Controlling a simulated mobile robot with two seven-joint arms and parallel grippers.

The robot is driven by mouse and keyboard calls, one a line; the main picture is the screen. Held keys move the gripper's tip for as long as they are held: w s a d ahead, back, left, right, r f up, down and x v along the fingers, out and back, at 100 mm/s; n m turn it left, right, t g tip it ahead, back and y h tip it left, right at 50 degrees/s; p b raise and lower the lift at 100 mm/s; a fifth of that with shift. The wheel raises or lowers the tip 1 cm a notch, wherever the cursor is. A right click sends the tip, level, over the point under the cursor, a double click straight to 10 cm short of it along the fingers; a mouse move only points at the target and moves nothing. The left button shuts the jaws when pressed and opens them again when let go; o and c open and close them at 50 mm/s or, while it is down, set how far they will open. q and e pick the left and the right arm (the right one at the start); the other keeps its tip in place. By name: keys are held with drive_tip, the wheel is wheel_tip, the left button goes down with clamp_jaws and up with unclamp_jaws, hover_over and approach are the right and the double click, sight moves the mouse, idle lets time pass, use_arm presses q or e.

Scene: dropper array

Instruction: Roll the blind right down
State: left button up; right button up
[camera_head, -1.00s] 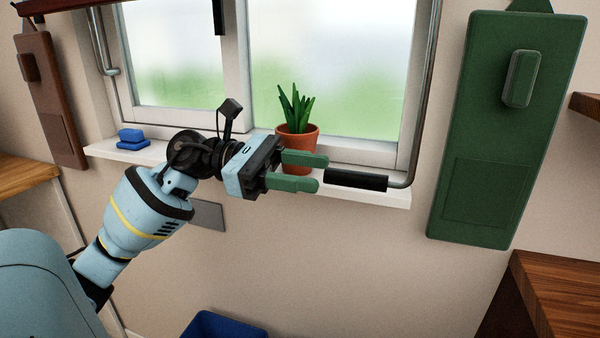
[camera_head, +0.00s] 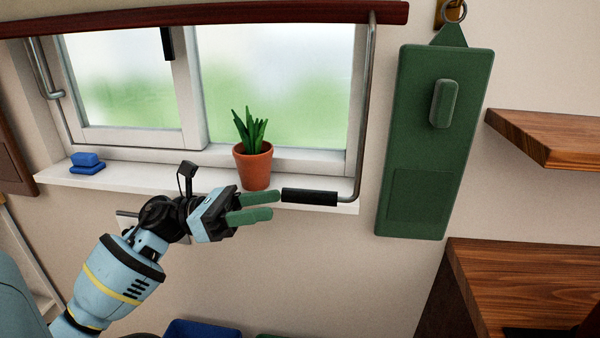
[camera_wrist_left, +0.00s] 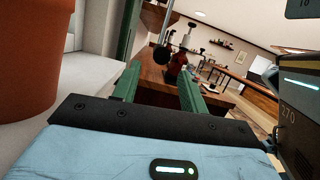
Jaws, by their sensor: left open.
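A dark red-brown roll or casing (camera_head: 215,18) runs along the top of the window, with the glass uncovered below it. A bent metal crank rod (camera_head: 366,105) comes down from its right end to a black handle grip (camera_head: 310,197) lying level near the sill. My left gripper (camera_head: 276,205) is open, its green fingers pointing right at the grip's left end. The upper fingertip appears close to that end; contact cannot be told. In the left wrist view a dark round end (camera_wrist_left: 161,55), likely the grip, shows beyond and between the open fingers. My right gripper is not in view.
A potted plant (camera_head: 252,165) stands on the sill just behind my left gripper. Blue blocks (camera_head: 87,163) sit at the sill's left. A green panel (camera_head: 432,140) hangs right of the crank. Wooden shelves (camera_head: 555,135) are further right. A blue bin (camera_head: 200,328) is below.

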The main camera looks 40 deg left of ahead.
sight(308, 203)
use_arm(q)
drive_tip(key=w+d+p, duration=0.1)
drive_tip(key=d, duration=0.1)
drive_tip(key=w+d+r+n+t+p, duration=0.1)
drive_tip(key=d+p, duration=0.1)
drive_tip(key=w+d+r+n+p, duration=0.1)
drive_tip(key=d, duration=0.1)
drive_tip(key=shift+w+t+h+p, duration=0.3)
drive_tip(key=shift+w+t+p, duration=0.1)
drive_tip(key=shift+w+d+r, duration=0.15)
drive_tip(key=shift+w+d, duration=0.1)
drive_tip(key=shift+d, duration=0.05)
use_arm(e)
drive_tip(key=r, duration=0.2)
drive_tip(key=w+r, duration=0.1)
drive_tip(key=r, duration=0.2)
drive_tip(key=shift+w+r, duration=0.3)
use_arm(q)
clamp_jaws()
